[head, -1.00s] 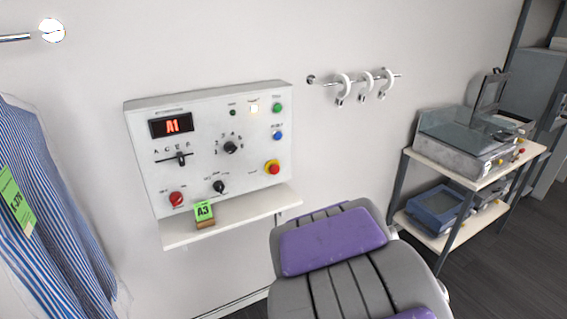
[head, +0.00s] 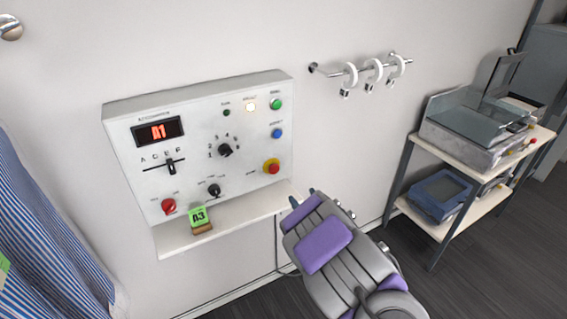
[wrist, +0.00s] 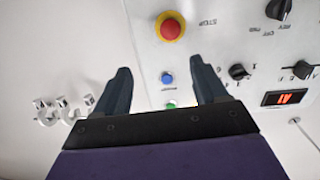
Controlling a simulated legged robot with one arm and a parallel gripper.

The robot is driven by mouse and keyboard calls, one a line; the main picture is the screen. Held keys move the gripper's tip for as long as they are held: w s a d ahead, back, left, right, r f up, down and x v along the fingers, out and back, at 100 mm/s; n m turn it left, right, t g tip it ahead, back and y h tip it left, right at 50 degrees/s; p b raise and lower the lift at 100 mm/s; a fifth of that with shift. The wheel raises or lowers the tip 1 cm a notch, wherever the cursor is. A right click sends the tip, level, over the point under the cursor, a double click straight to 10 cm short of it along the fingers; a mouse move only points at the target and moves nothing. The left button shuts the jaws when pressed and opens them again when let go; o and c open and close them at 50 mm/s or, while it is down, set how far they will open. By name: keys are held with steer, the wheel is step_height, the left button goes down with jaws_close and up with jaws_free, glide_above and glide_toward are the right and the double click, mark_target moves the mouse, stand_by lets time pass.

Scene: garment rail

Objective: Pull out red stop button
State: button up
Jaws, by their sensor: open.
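The red stop button (head: 272,167) sits in a yellow ring at the lower right of the white control panel (head: 140,190). In the wrist view the stop button (wrist: 171,27) is at the top, beside the upside-down word STOP. My gripper (head: 301,195) is below and right of the button in the head view, by the shelf's right end. In the wrist view my gripper (wrist: 160,64) has its dark fingers spread apart with nothing held between them. The button lies beyond the fingertips, apart from them.
Blue (head: 277,133) and green (head: 277,104) buttons are above the stop button. A narrow shelf (head: 235,220) below the panel holds a green A3 tag (head: 198,217). A hook rail (head: 335,71) is right of the panel. A rack (head: 405,205) stands further right.

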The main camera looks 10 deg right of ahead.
steer(key=a+y, duration=0.1)
steer(key=b, duration=0.3)
glide_toward(276, 170)
steer(key=x, duration=0.8)
steer(key=shift+w+a+f, duration=0.1)
steer(key=shift+a+f, duration=0.05)
steer(key=shift+a, duration=0.05)
steer(key=shift+w+a, duration=0.1)
steer(key=shift+w, duration=0.45)
steer(key=shift+c, duration=0.2)
